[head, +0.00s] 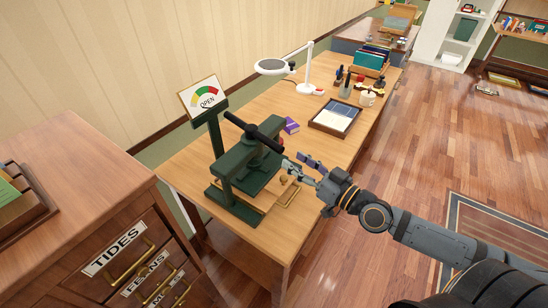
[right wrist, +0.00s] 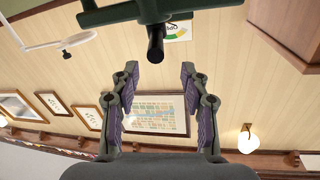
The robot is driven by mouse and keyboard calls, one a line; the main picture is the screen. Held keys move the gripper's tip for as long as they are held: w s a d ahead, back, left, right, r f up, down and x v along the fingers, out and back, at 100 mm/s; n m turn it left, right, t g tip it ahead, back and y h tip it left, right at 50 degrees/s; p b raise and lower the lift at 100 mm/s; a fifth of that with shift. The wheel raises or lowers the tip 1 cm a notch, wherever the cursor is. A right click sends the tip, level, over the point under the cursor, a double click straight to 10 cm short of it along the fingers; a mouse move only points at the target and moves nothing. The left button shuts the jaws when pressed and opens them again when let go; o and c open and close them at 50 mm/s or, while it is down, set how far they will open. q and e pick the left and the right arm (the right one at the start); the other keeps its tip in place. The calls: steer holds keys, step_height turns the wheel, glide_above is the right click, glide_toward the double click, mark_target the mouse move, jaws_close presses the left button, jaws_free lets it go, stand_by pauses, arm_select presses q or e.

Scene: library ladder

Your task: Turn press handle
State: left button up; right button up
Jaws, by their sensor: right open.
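The dark green press (head: 235,178) stands on the near end of the wooden desk. Its black press handle (head: 252,131) is a bar across the top, slanting from upper left to lower right. My right gripper (head: 300,163) is open and empty, just right of the handle's near end, with its fingers pointing toward the press. In the right wrist view the handle's black end (right wrist: 155,46) shows just beyond and between the open fingertips (right wrist: 159,72), apart from them. A dial sign reading OPEN (head: 205,98) stands above the press. My left gripper is out of view.
A brass-handled board (head: 289,197) sits at the press's base. A purple object (head: 291,125), framed tray (head: 335,118), lamp (head: 272,66) and mug (head: 367,98) stand farther along the desk. A labelled drawer cabinet (head: 70,190) is at left; open floor lies right.

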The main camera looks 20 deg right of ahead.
mark_target(275, 143)
steer(key=shift+d, duration=0.1)
steer(key=p+x, duration=0.1)
steer(key=x, duration=0.2)
steer(key=p+x, duration=0.1)
steer(key=x, duration=0.2)
steer(key=p+x, duration=0.2)
steer(key=x, duration=0.1)
steer(key=shift+w+d+r, duration=0.2)
steer(key=shift+w, duration=0.05)
steer(key=shift+w+a+f, duration=0.2)
steer(key=shift+w+a, duration=0.05)
steer(key=shift+w, duration=0.2)
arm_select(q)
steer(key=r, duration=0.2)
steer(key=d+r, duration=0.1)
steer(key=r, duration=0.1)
arm_select(e)
jaws_close()
